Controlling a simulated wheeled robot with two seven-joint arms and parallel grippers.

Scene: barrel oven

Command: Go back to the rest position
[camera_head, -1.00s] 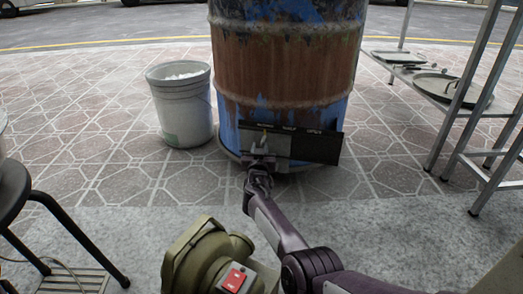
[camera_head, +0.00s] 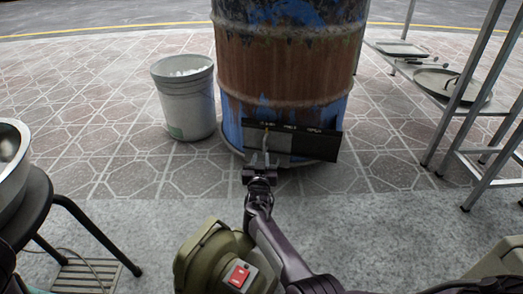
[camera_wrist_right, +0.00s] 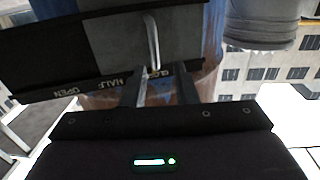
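The rusty blue barrel oven (camera_head: 285,75) stands ahead. Low on its front is a dark damper panel (camera_head: 312,145) with a grey sliding plate (camera_head: 278,142) and a small metal handle (camera_head: 266,138). The handle is at the CLOSE label, at the panel's left end in the head view. My right gripper (camera_head: 260,158) is just in front of the handle. In the right wrist view its fingers (camera_wrist_right: 160,86) are apart and empty, and the handle (camera_wrist_right: 152,42) shows beyond them. I cannot tell the exact gap to the handle. My left gripper is not in view.
A white bucket (camera_head: 186,105) stands left of the barrel. A metal rack (camera_head: 480,130) with trays and a lid is at the right. A black stool (camera_head: 35,205) bearing a metal bowl (camera_head: 12,165) is at left. A green blower (camera_head: 213,262) is near my base.

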